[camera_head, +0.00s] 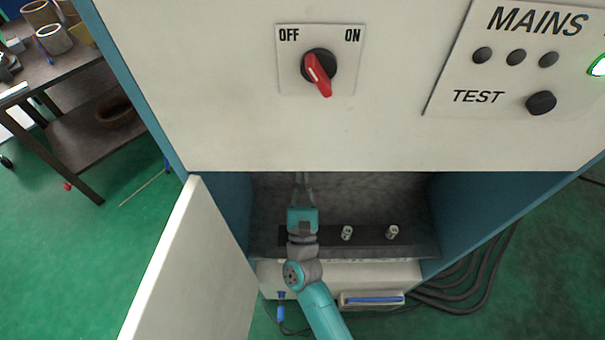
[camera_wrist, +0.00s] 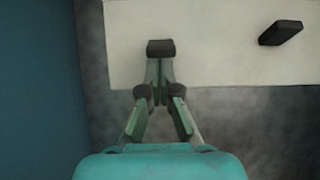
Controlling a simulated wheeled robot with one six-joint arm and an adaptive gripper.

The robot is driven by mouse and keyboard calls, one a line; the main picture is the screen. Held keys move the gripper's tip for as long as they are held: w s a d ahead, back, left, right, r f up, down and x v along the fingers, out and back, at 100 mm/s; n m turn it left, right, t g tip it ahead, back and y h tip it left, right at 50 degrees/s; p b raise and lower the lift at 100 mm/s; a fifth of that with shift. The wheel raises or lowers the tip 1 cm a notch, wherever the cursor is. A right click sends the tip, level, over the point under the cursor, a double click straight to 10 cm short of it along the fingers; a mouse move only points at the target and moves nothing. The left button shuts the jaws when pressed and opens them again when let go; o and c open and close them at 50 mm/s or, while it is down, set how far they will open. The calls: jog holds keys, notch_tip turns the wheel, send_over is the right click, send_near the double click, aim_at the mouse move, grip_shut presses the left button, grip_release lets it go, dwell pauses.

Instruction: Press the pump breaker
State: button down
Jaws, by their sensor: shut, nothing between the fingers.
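My gripper (camera_wrist: 159,66) is shut and empty, its fingertips together. In the wrist view a dark block (camera_wrist: 160,46) shows right at the fingertips, in front of a white panel (camera_wrist: 220,65). It looks like a switch, but I cannot tell whether the fingers touch it. A second black switch (camera_wrist: 281,33) stands tilted on the panel to the right. No label shows, so I cannot tell which is the pump breaker. In the head view my gripper (camera_head: 304,180) reaches into the cabinet opening, and the breakers are hidden behind the upper front.
The cabinet's open white door (camera_head: 195,270) is left of my arm. Two small pale fittings (camera_head: 347,232) (camera_head: 392,232) stand on a dark strip to the right. Above are a red OFF/ON knob (camera_head: 319,75) and a MAINS panel (camera_head: 510,85). A blue side wall (camera_wrist: 35,90) is close left.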

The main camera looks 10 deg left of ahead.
jog(key=shift+s+r, duration=0.15)
jog(key=shift+s+d+r, duration=0.1)
jog(key=shift+s+r, duration=0.2)
jog(key=shift+r, duration=0.3)
jog(key=shift+s+r, duration=0.25)
jog(key=shift+r, duration=0.3)
